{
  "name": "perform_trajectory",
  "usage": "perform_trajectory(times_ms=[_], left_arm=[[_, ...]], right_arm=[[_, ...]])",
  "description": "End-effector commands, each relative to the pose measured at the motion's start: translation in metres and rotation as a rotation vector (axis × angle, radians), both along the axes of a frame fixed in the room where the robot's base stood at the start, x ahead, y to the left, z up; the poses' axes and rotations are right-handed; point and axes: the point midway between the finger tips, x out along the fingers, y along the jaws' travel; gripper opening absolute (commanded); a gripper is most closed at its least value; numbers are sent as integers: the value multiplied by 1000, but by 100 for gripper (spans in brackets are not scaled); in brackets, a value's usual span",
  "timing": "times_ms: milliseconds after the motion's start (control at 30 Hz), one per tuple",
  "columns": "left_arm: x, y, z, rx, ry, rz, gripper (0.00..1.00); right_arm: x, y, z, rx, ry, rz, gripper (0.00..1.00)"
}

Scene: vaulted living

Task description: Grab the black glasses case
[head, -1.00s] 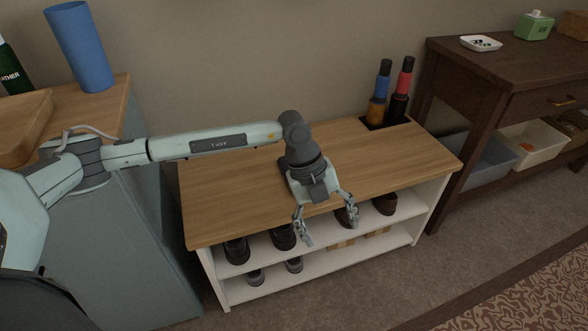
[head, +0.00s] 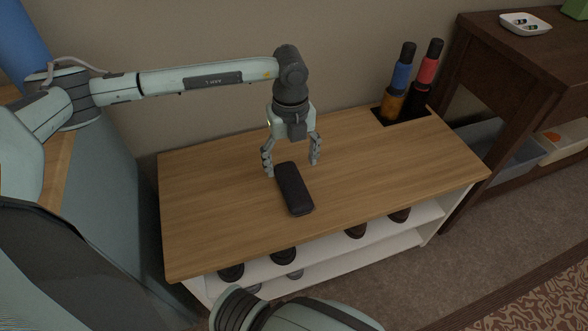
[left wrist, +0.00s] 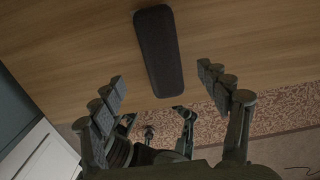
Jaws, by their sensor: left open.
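The black glasses case (head: 294,188) lies flat on the wooden top of a low shoe bench (head: 225,205), lengthwise from back to front. My left gripper (head: 291,165) is open and empty above the bench. In the head view its two fingers point down, on either side of the case's far end. In the left wrist view the case (left wrist: 158,50) shows whole, just beyond the gap between the open fingers (left wrist: 162,77), with nothing touching it.
Two bottles, one with a blue band (head: 399,80) and one red (head: 425,78), stand in a dark recess at the bench's back right. Shoes (head: 283,256) sit on the shelves below. A dark wooden table (head: 500,80) stands at right. The bench top around the case is clear.

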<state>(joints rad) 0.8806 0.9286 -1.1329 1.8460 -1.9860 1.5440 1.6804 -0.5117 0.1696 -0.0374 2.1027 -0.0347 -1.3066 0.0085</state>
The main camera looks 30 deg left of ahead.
Motion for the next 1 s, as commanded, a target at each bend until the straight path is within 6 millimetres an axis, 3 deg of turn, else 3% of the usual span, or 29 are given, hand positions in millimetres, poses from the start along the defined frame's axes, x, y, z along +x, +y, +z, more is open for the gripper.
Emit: perform_trajectory(times_ms=[367, 633, 933, 1000], left_arm=[[-1, -1, -35, 1, 3, 1, 76], [-3, -5, -73, 2, 2, 2, 76], [-3, -5, -78, 0, 1, 1, 76], [-3, -5, -78, 0, 1, 1, 68]], right_arm=[[-7, -7, -2, -15, 15, 6, 98], [-9, -9, -12, -17, 26, 5, 98], [-5, -4, -9, -6, 14, 2, 98], [-4, -3, -8, -2, 13, 1, 98]])
